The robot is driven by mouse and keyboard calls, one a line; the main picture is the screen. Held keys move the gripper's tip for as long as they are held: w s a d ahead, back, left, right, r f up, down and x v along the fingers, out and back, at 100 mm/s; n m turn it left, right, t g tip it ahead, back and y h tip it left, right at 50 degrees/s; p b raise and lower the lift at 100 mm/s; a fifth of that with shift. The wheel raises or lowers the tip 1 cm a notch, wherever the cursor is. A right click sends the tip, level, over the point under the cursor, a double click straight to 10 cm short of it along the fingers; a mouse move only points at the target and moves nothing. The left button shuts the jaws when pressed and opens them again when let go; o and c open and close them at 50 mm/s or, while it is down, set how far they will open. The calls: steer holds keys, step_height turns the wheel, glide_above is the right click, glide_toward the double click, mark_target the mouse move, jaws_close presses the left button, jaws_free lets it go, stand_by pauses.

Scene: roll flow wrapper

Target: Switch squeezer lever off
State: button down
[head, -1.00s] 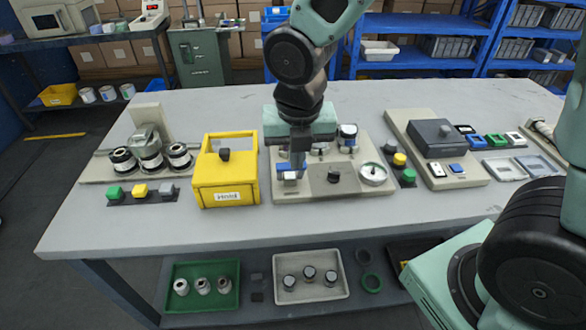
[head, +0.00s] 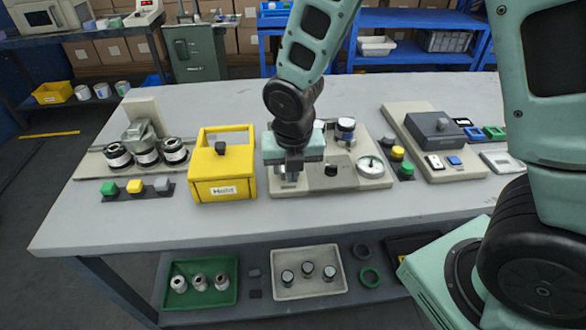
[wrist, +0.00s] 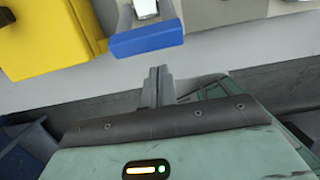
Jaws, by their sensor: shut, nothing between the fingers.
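A beige machine base (head: 338,180) stands in the middle of the table, with a black knob and a round dial on its deck. A blue bar (wrist: 148,40) with a metal piece behind it shows at the front of this machine in the wrist view; it looks like the lever. In the head view my gripper hides most of that corner. My gripper (wrist: 160,72) is shut and empty. Its fingertips are just in front of and below the blue bar in the wrist view, with a small gap visible. In the head view my gripper (head: 290,188) is over the machine's front left corner.
A yellow box (head: 224,190) stands close on the left of the machine. Yellow and green buttons (head: 400,160) and a grey-topped unit (head: 435,130) are on the right. The table's front strip (head: 250,225) is clear.

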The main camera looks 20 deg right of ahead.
steer(key=shift+w+d+r, duration=0.3)
steer(key=shift+w+r, duration=0.3)
steer(key=shift+w, duration=0.25)
steer(key=shift+r+p, duration=0.1)
steer(key=shift+p, duration=0.4)
